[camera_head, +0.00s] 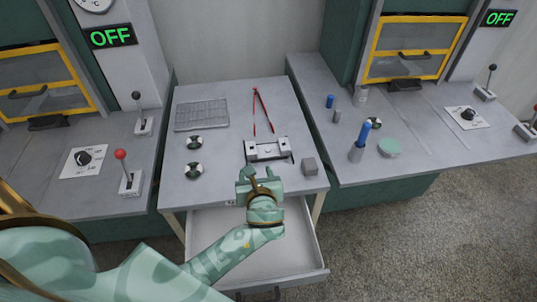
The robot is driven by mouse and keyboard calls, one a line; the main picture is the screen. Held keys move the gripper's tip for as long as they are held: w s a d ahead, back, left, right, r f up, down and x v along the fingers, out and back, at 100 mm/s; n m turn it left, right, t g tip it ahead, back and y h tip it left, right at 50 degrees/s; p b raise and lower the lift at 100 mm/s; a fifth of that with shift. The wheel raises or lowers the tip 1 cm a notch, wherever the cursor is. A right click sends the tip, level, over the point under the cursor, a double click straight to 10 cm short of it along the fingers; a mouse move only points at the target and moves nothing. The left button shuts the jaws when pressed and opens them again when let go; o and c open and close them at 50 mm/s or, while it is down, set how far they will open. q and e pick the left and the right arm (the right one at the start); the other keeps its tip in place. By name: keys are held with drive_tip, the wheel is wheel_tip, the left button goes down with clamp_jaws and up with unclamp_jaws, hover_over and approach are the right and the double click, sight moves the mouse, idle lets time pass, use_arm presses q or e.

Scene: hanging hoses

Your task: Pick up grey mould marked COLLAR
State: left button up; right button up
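No COLLAR marking is legible in the head view. I cannot tell which, if either, is the mould. My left gripper (261,177) is over the table's front edge, in front of the metal piece and left of the grey block. Its fingers are small and seen from behind, so their opening is unclear. My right gripper is not in view.
Two round discs (194,142) (193,170), a wire rack (202,115) and red tongs (262,111) lie on the table. An open, empty-looking drawer (295,250) juts out below. Levers (127,172) and dials (84,158) stand on the side benches. Both displays (110,36) (499,18) read OFF.

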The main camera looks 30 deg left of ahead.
use_arm(q)
drive_tip(key=b, duration=0.2)
approach(252, 152)
drive_tip(key=x, duration=0.4)
drive_tip(key=shift+s+f, duration=0.15)
drive_tip(key=shift+f, duration=0.15)
drive_tip(key=x, duration=0.3)
drive_tip(key=b+x, duration=0.1)
drive_tip(key=x, duration=0.1)
drive_tip(key=shift+w+a, duration=0.25)
drive_tip(key=shift+w, duration=0.1)
drive_tip(key=shift+r, duration=0.15)
clamp_jaws()
